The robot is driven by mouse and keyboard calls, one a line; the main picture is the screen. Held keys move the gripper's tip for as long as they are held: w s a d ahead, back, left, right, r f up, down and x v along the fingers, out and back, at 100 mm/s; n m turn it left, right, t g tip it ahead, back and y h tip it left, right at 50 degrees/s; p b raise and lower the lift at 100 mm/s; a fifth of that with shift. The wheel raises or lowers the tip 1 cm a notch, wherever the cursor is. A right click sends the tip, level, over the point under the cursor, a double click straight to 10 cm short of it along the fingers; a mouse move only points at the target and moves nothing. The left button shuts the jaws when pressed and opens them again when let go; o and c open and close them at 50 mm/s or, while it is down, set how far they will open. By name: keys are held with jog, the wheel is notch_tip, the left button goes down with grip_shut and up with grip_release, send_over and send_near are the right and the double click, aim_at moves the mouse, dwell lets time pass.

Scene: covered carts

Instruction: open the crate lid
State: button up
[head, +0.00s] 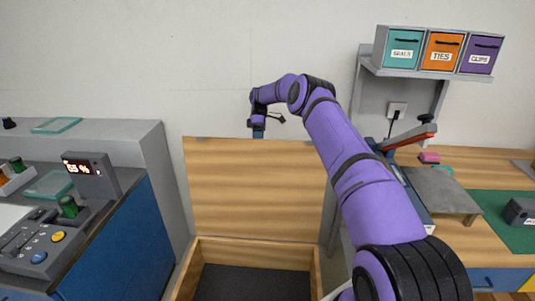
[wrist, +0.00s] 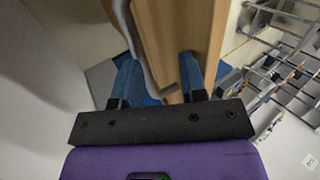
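The crate's wooden lid (head: 255,195) stands upright at the back of the open crate (head: 317,275), whose dark inside shows. In the wrist view my gripper's two blue fingers (wrist: 157,85) are spread apart. A grey curved handle (wrist: 137,40) and the edge of the wooden lid (wrist: 185,30) show between and beyond them. I cannot tell whether a finger touches the handle or lid.
A grey and blue cabinet (head: 120,240) with a control panel stands close on the left. A wooden workbench (head: 480,255) is on the right, under a wall shelf (head: 430,72) of labelled bins. The wall is close behind the raised lid.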

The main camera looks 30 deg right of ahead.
jog(key=s+a+r, duration=0.1)
jog(key=s, duration=0.6)
jog(key=s+a, duration=0.2)
jog(key=s, duration=0.4)
jog(key=shift+s+a+r, duration=0.25)
jog(key=shift+s+r, duration=0.1)
jog(key=shift+s, duration=0.05)
